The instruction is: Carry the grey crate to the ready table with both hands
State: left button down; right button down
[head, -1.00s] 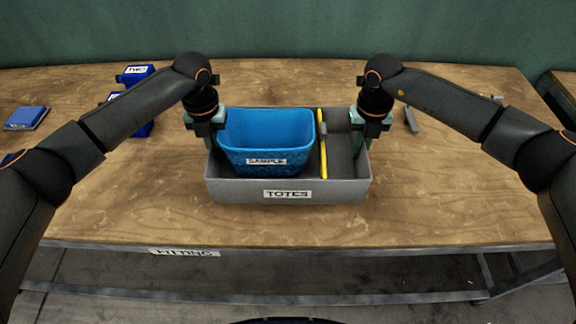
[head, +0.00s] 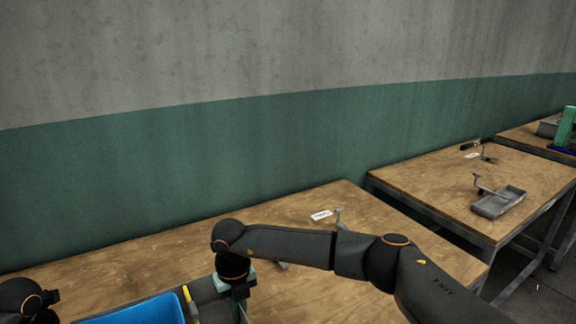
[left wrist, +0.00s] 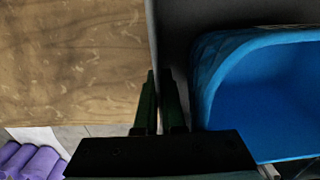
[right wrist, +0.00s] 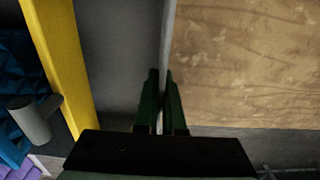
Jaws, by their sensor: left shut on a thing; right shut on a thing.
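The grey crate shows only as a strip of rim (head: 203,291) at the lower left of the head view. Inside it are a blue bin (head: 140,312) and a yellow bar (head: 191,305). My right gripper (right wrist: 161,72) is shut on the crate's side wall (right wrist: 167,30), with the yellow bar to its left. My left gripper (left wrist: 159,72) is shut on the opposite wall (left wrist: 152,25), beside the blue bin (left wrist: 265,95). In the head view its fingers are out of frame. The crate's underside is hidden, so I cannot tell its height. Which table is the ready table is unreadable.
A wooden table (head: 130,262) lies under and behind the crate. To the right stands a second table (head: 420,180) with a grey tray (head: 498,202) and small tools. A further table (head: 535,135) is beyond. A green and grey wall (head: 250,150) runs behind.

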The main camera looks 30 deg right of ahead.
aim_at(538, 164)
jog(key=k+l, duration=0.1)
jog(key=l, duration=0.2)
jog(key=k+l, duration=0.15)
jog(key=l, duration=0.15)
jog(key=k+l, duration=0.1)
jog(key=l, duration=0.25)
jog(key=k+l, duration=0.1)
jog(key=l, duration=0.2)
jog(key=k+l, duration=0.1)
jog(key=l, duration=2.3)
